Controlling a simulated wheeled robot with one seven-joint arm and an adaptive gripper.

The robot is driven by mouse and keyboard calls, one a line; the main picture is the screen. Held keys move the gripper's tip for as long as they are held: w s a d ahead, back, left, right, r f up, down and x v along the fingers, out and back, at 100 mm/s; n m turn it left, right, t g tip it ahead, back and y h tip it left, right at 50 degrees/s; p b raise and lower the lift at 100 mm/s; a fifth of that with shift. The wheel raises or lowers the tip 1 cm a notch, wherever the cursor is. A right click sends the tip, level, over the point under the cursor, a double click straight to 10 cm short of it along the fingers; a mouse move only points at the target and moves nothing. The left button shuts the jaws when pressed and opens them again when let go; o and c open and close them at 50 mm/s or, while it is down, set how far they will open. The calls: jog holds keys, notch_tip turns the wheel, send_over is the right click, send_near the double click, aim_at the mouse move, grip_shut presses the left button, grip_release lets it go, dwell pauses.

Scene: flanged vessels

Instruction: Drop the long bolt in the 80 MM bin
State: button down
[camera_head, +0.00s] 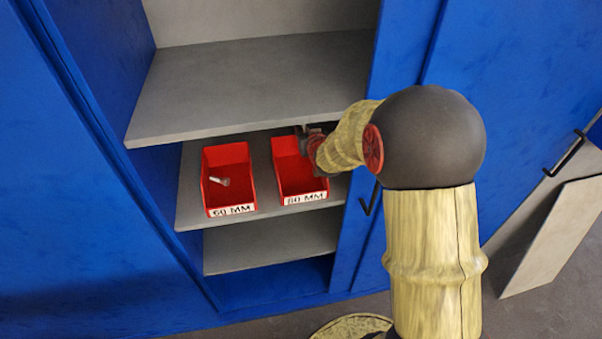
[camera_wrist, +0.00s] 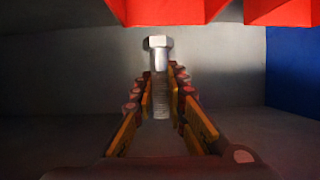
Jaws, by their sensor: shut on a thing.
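My gripper (camera_wrist: 161,88) is shut on a long silver hex-head bolt (camera_wrist: 159,58) in the wrist view. The bolt's head sticks out past the fingertips and its threaded shank lies between the fingers. The red 80 MM bin (camera_head: 305,187) stands on the middle shelf in the head view, its label facing front. My gripper is at the bin's back right there, and my wrist hides part of the bin. I cannot make out the held bolt in the head view. Red bin surfaces (camera_wrist: 165,10) show along the top of the wrist view.
A red bin labelled 60 MM (camera_head: 229,204) stands left of the 80 MM bin, with a small silver bolt (camera_head: 219,181) in it. A grey upper shelf (camera_head: 250,85) overhangs both bins. Blue cabinet walls (camera_head: 110,120) and an open door with a black handle (camera_head: 368,199) flank the shelves.

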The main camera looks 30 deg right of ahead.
jog(key=shift+f+b, duration=0.7)
jog(key=shift+f, duration=1.05)
jog(key=c, duration=1.8)
grip_release()
jog(key=shift+c, duration=0.2)
jog(key=shift+o, duration=0.6)
jog(key=shift+s+f, duration=0.1)
jog(key=v, duration=1.2)
jog(key=shift+a, duration=0.1)
